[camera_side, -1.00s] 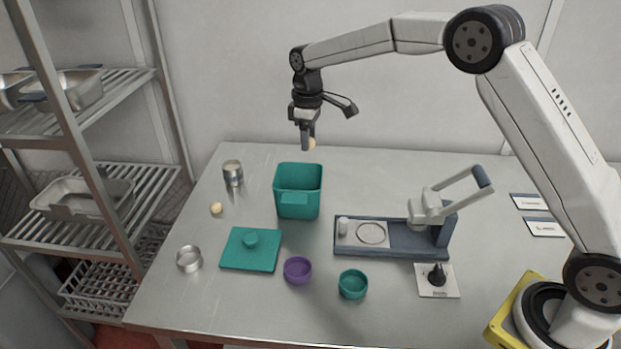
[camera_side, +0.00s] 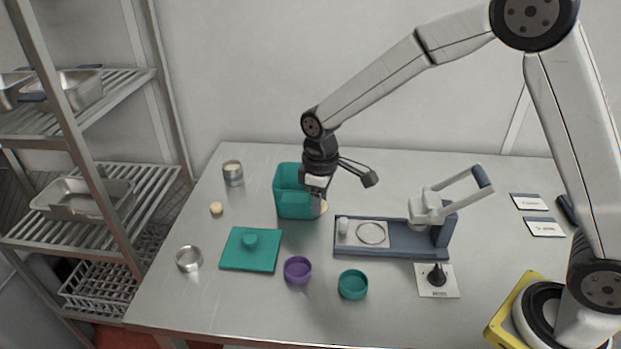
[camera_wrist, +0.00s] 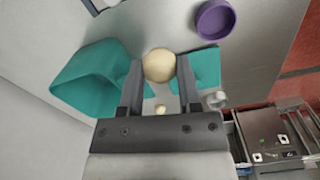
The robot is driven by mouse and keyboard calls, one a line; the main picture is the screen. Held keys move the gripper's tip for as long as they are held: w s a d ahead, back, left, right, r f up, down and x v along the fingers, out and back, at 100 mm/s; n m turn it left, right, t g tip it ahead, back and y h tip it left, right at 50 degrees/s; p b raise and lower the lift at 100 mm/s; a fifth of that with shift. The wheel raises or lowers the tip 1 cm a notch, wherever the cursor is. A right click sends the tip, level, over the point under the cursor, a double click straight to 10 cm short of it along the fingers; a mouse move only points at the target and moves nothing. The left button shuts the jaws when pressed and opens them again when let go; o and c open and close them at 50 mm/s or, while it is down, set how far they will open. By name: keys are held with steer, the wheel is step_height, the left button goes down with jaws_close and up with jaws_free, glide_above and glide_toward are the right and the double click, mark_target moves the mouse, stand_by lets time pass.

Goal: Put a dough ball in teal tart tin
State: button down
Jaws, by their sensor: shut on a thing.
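My gripper (camera_wrist: 159,78) is shut on a pale dough ball (camera_wrist: 159,65), held between the two fingers in the wrist view. In the side view the gripper (camera_side: 318,206) hangs in front of the right side of the teal bin, and the held ball shows at its tip. The teal tart tin (camera_side: 352,284) stands on the table, toward the front and lower right of the gripper; its inside looks empty. Another dough ball (camera_side: 216,208) lies on the table at the left. The purple tart tin (camera_side: 298,270) stands left of the teal tin.
The teal bin (camera_side: 289,206) stands open behind the teal lid (camera_side: 251,251). A press (camera_side: 405,238) with a raised handle stands at the right, with a black knob (camera_side: 437,275) before it. Metal tins (camera_side: 189,258) stand at the left. The front table edge is clear.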

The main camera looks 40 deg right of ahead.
steer(key=s+a+f, duration=0.1)
steer(key=s+f, duration=0.3)
steer(key=s, duration=0.8)
steer(key=shift+s+a, duration=0.35)
steer(key=shift+a, duration=0.05)
steer(key=shift+f, duration=0.1)
steer(key=shift+f, duration=2)
steer(key=shift+f, duration=0.4)
jaws_free()
steer(key=shift+r, duration=0.1)
step_height(320, 180, up, 7)
stand_by(0.6)
